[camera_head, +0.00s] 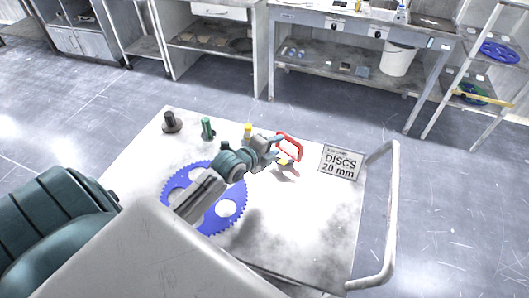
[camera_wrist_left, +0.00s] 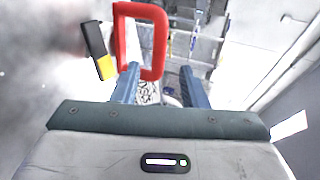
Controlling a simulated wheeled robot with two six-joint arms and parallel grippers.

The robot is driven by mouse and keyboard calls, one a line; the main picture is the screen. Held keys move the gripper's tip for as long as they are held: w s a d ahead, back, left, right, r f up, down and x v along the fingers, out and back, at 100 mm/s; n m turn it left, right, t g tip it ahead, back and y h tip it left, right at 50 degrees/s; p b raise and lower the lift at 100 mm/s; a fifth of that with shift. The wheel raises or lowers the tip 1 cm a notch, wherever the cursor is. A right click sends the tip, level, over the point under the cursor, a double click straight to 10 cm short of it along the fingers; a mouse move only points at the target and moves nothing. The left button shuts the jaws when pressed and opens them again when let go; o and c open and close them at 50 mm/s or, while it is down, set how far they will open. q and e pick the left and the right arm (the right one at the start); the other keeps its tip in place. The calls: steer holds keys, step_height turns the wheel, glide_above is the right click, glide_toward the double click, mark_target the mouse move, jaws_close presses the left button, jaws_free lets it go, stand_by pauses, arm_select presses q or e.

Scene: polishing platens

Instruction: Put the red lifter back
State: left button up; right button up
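The red lifter (camera_head: 290,147) is a looped red handle near the far right part of the white cart top (camera_head: 315,215). In the left wrist view the red lifter (camera_wrist_left: 160,45) stands just ahead of my fingertips, with its lower end near the left finger. My left gripper (camera_head: 277,148) is beside the lifter in the head view. In the wrist view my left gripper (camera_wrist_left: 158,82) has its fingers apart, with a clear gap to the right finger. Whether a finger touches the lifter, I cannot tell. My right gripper is out of view.
A blue toothed disc (camera_head: 232,222) lies under my left arm. A black-and-yellow piece (camera_wrist_left: 98,48) is beside the lifter. A black peg (camera_head: 171,122), green cylinder (camera_head: 208,128) and yellow-topped piece (camera_head: 248,128) stand behind. A "DISCS 20 mm" sign (camera_head: 341,162) is right.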

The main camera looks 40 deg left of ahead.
arm_select(q)
steer(key=shift+b+v, duration=0.35)
steer(key=shift+v, duration=2.6)
